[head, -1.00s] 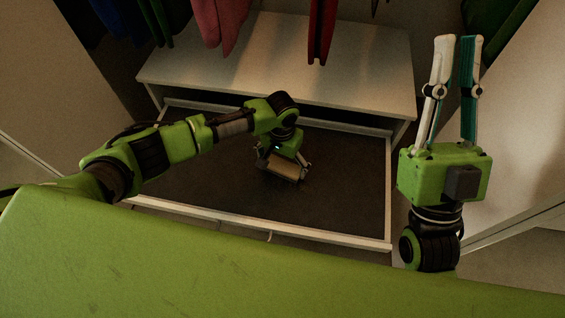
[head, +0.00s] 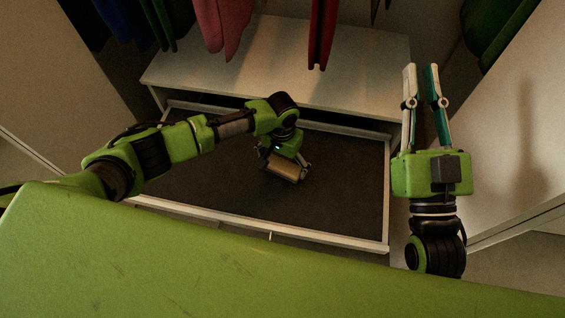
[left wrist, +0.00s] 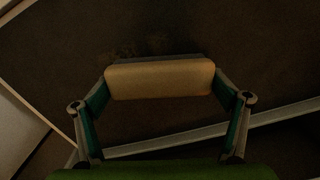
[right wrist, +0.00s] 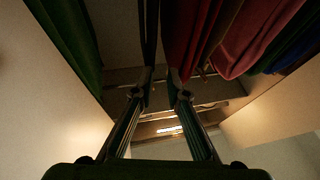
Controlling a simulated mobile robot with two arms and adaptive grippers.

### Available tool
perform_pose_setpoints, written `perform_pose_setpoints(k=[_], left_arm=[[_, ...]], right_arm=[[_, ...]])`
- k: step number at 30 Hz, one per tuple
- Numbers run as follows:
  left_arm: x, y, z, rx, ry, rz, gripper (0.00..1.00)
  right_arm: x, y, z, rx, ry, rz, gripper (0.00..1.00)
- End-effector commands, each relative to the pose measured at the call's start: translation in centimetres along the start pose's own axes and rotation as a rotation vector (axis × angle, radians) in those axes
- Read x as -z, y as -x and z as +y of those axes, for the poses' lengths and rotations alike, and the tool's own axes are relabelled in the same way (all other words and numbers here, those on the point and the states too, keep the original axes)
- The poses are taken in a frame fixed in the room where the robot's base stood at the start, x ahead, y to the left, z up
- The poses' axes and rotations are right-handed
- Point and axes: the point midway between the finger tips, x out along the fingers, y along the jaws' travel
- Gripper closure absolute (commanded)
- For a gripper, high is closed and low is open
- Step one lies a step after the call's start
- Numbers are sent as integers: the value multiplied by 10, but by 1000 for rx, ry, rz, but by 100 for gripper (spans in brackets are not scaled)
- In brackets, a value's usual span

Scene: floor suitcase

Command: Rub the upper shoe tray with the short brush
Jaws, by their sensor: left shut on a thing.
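The upper shoe tray (head: 220,182) is a dark, pulled-out tray with a pale rim, below the white shelf in the head view; its dark surface also fills much of the left wrist view (left wrist: 200,35). My left gripper (head: 287,163) is shut on the short brush (head: 284,171), which has a tan block-shaped back. In the left wrist view the brush (left wrist: 160,80) lies across between the fingertips, over the tray, with a dark smudge just beyond it. Whether its bristles touch the tray is hidden. My right gripper (head: 421,75) points up at the right, empty, its fingers apart.
A white shelf (head: 290,60) stands behind the tray. Clothes hang above it, including a red garment (head: 322,35) and a pink one (head: 230,30). Pale door panels flank both sides, the right one (head: 515,130) close to my right arm.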

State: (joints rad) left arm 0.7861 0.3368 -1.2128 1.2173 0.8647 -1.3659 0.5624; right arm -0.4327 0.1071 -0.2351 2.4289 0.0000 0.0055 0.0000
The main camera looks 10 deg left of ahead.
Motion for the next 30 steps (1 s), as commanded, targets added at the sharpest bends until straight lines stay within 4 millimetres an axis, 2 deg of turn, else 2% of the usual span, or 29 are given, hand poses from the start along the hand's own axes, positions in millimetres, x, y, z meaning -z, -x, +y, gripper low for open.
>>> perform_pose_setpoints(k=[14,30], left_arm=[[0,8,-3,0,2,0,27],[-1,16,-6,0,3,0,27]], right_arm=[[-43,6,6,-11,7,-212,86],[-88,26,12,-24,12,-441,86]])
